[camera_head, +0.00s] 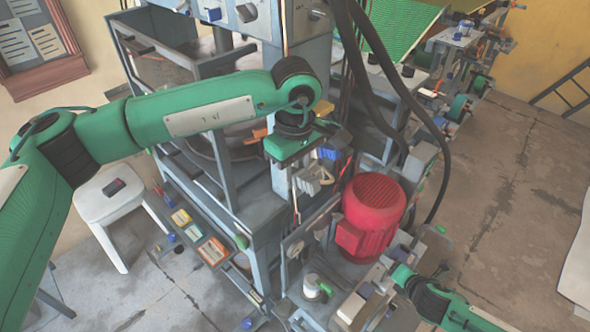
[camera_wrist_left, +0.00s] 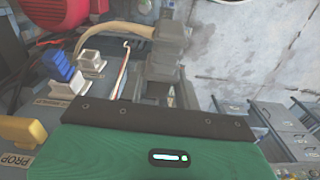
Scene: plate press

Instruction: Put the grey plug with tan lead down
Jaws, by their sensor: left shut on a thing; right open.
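The grey plug (camera_wrist_left: 172,40) with its tan lead (camera_wrist_left: 125,27) is at the tips of my left gripper (camera_wrist_left: 165,72) in the left wrist view. The gripper is shut on it. The lead runs off to the left and bends down near a pale grey block. In the head view my left gripper (camera_head: 288,180) points down beside the press, left of the red motor; the plug is hard to make out there. My right gripper (camera_head: 400,275) is at the lower right, below the motor; its fingers are small in view, and it is open.
A blue block (camera_wrist_left: 60,66) and a pale grey block (camera_wrist_left: 90,63) stand on the panel, left of the plug. A yellow block (camera_wrist_left: 20,131) sits by a PROP label. The red motor (camera_head: 372,208) is close on the right. Dark hoses hang behind. Floor at right is clear.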

